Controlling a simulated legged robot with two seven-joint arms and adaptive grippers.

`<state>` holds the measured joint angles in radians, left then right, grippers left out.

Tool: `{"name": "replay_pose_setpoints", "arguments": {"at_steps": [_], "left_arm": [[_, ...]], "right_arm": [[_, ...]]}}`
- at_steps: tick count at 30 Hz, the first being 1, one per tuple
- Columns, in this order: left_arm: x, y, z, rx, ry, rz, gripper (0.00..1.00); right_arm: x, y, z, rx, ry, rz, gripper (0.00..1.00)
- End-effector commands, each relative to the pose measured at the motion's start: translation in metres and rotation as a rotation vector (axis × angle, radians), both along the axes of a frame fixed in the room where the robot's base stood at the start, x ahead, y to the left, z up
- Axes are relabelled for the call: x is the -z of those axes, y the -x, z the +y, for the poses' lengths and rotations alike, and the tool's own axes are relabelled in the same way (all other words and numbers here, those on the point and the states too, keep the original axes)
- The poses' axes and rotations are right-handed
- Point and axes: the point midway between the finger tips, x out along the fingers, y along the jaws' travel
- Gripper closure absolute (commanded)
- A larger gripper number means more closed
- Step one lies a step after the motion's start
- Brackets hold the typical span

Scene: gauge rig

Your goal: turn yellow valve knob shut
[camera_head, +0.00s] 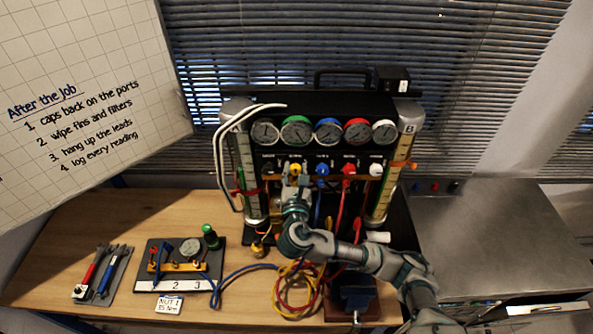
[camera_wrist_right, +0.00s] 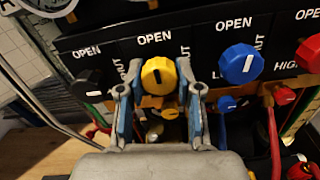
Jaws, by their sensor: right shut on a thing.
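The yellow valve knob (camera_wrist_right: 158,76) sits on the black front panel of the gauge rig, under an OPEN label. A short mark on its face stands roughly upright. It also shows in the head view (camera_head: 295,168), partly covered by my right gripper (camera_head: 294,182). In the wrist view my right gripper (camera_wrist_right: 158,92) has one finger on each side of the yellow knob and is shut on it. My left gripper is not in view.
A black knob (camera_wrist_right: 88,88) is left of the yellow one; a blue knob (camera_wrist_right: 240,64) is close on its right. Red (camera_head: 348,169) and white (camera_head: 376,169) knobs follow. Coloured hoses (camera_head: 298,292) hang below and coil on the bench. A tool tray (camera_head: 118,285) lies left.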

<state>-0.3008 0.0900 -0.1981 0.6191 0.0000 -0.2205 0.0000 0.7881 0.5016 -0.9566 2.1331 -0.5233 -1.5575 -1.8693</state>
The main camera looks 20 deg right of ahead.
Motion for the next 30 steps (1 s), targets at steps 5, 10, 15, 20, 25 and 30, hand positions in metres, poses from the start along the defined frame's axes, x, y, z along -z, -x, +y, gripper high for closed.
{"name": "replay_pose_setpoints", "arguments": {"at_steps": [5, 10, 15, 20, 25, 30], "left_arm": [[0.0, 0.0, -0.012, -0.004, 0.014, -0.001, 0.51], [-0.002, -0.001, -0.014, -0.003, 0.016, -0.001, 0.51], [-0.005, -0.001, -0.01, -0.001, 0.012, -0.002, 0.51], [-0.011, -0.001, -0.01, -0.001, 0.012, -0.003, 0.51], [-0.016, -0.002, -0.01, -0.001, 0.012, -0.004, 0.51], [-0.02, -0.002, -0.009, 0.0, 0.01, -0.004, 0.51]], "right_arm": [[-0.001, -0.002, -0.005, 0.018, 0.0, -0.002, 1.0], [-0.002, -0.002, -0.005, 0.018, -0.027, -0.011, 1.0], [-0.002, -0.001, -0.003, 0.015, -0.102, -0.03, 1.0], [-0.003, -0.001, -0.004, 0.017, -0.216, -0.061, 1.0], [-0.003, -0.002, -0.004, 0.017, -0.368, -0.105, 1.0], [-0.003, -0.002, -0.003, 0.016, -0.526, -0.15, 1.0]]}}
